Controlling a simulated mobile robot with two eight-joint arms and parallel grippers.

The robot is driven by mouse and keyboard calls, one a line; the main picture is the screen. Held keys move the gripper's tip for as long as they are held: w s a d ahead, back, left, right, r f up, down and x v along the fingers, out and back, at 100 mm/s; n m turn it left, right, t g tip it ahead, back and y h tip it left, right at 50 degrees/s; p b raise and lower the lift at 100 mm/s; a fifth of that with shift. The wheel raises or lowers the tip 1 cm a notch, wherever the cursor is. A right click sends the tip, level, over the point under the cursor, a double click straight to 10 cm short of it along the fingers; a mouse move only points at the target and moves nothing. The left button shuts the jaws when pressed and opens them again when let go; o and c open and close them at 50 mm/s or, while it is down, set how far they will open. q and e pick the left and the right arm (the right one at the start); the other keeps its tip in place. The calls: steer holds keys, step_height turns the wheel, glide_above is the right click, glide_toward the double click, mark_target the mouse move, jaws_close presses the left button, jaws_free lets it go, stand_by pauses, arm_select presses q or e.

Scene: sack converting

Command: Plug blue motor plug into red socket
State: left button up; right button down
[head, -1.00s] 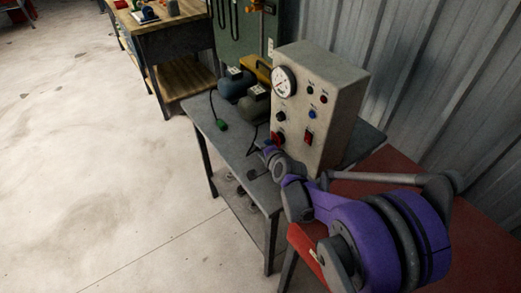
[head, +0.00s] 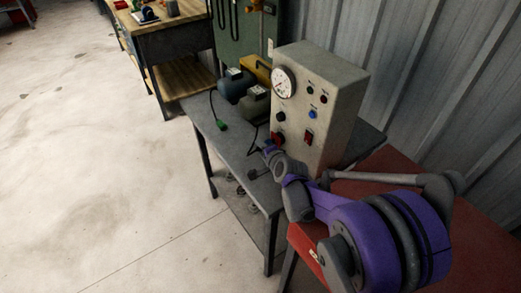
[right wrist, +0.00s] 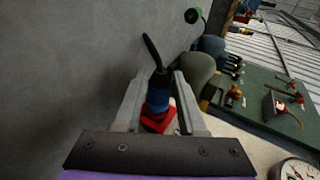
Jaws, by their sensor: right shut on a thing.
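My right gripper (right wrist: 158,98) is shut on the blue plug (right wrist: 157,92), whose black cable end points up and away in the right wrist view. The red socket (right wrist: 160,122) shows right behind the plug's blue end, on the near side of the picture. The plug is lined up with it closely; I cannot tell how deep it sits. In the head view the right gripper (head: 269,150) is at the lower left of the control box front, beside the red socket (head: 278,138). The plug is mostly hidden there. My left gripper is not in view.
The grey control box (head: 340,105) has a gauge (head: 284,82), knobs and a red switch (head: 308,137). Several motors, including a teal one (head: 236,86) and an olive one (head: 257,104), stand left of it. A loose green plug (head: 221,125) lies on the grey bench (head: 207,121).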

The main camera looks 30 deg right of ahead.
steer(key=shift+d, duration=0.85)
steer(key=shift+c, duration=2)
jaws_free()
steer(key=p+v, duration=0.1)
steer(key=v, duration=0.9)
steer(key=shift+s, duration=0.35)
steer(key=s+a+r+n+g+y+p, duration=0.1)
steer(key=s+a+n+p, duration=0.1)
steer(key=s+a+n, duration=0.3)
steer(key=s+a+r+n+g+y+p, duration=0.1)
steer(key=s+a+n+g+p, duration=0.1)
steer(key=a+n, duration=0.3)
steer(key=s+a+n+g+p, duration=0.1)
steer(key=s+a+n, duration=0.2)
steer(key=s+n, duration=0.1)
steer(key=s+a+n+g+p, duration=0.1)
steer(key=s+a+n+g, duration=0.1)
steer(key=s, duration=0.5)
steer(key=shift+s+a+f+n+g, duration=0.15)
steer(key=shift+s+a+n+g, duration=0.25)
steer(key=shift+n, duration=0.8)
